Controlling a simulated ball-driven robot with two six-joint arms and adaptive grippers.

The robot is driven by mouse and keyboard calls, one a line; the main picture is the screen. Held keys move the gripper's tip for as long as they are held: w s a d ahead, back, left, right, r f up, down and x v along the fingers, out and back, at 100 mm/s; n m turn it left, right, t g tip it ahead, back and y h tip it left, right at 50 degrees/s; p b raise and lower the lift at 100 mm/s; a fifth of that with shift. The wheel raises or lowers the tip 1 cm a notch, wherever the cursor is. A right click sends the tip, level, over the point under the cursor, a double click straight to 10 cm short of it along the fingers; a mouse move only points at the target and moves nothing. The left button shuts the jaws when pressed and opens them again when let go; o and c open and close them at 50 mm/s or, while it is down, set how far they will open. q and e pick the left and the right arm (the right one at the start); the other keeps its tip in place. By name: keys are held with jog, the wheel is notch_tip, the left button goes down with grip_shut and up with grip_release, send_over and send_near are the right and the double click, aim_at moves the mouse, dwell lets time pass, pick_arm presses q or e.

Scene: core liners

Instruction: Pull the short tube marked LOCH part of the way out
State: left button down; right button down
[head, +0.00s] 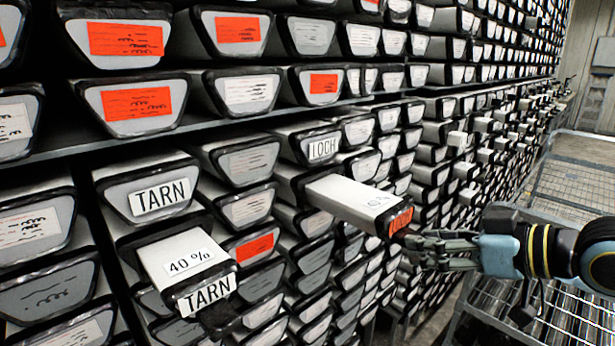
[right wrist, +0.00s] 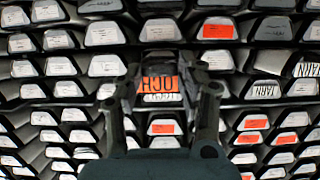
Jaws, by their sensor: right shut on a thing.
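A pale tube (head: 350,198) sticks well out of the rack, with faint marks on top and an orange end label (head: 401,220). In the right wrist view the orange label (right wrist: 158,86) shows upside-down letters that look like LOCH. My right gripper (head: 410,240) is at that tube's outer end, shut on it; its fingers flank the end in the right wrist view (right wrist: 167,92). Another tube end marked LOCH (head: 323,149) in white sits just above, nearly flush with its neighbours. My left gripper is not in view.
A tube marked TARN and 40 % (head: 185,262) sticks out at the lower left, below a flush TARN tube (head: 160,198). Packed tube ends fill the rack. A metal mesh cart (head: 575,190) stands at the right.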

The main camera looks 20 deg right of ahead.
jog(key=c, duration=0.7)
grip_release()
jog(key=shift+s+f, duration=0.1)
jog(key=shift+f, duration=0.05)
